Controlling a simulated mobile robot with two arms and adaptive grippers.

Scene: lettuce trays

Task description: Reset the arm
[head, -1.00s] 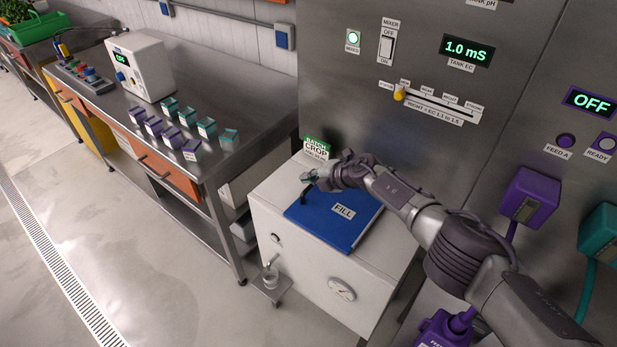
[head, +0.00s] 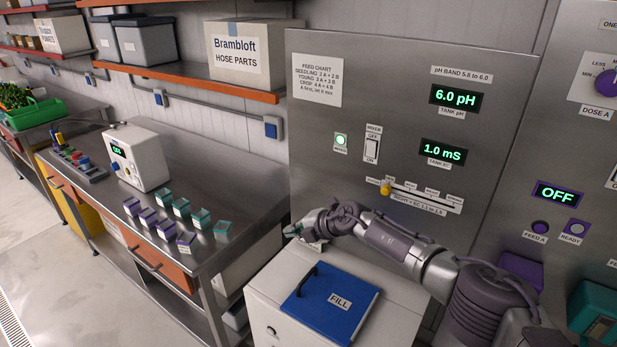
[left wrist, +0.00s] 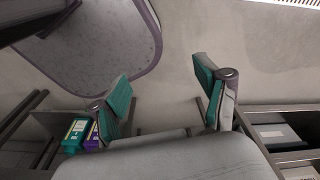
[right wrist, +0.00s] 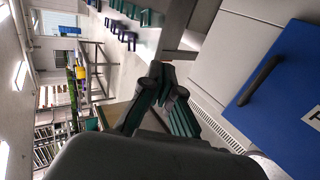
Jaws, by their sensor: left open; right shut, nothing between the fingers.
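My right arm comes in from the right in the head view. Its gripper (head: 297,231) is above the back left of the white cabinet, clear of the blue FILL lid (head: 333,305). In the right wrist view the right gripper's fingers (right wrist: 160,72) are together and empty. The blue lid with its dark handle (right wrist: 262,80) is to the right there. My left gripper shows only in the left wrist view (left wrist: 168,100). Its green-padded fingers are wide apart with nothing between them, above a pale floor.
The control panel (head: 320,140) stands behind the cabinet, with a mixer switch (head: 372,149) and a yellow slider knob (head: 386,188). A steel bench (head: 215,185) at the left carries small purple and teal boxes and a white meter (head: 139,157). Shelves hang above the bench.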

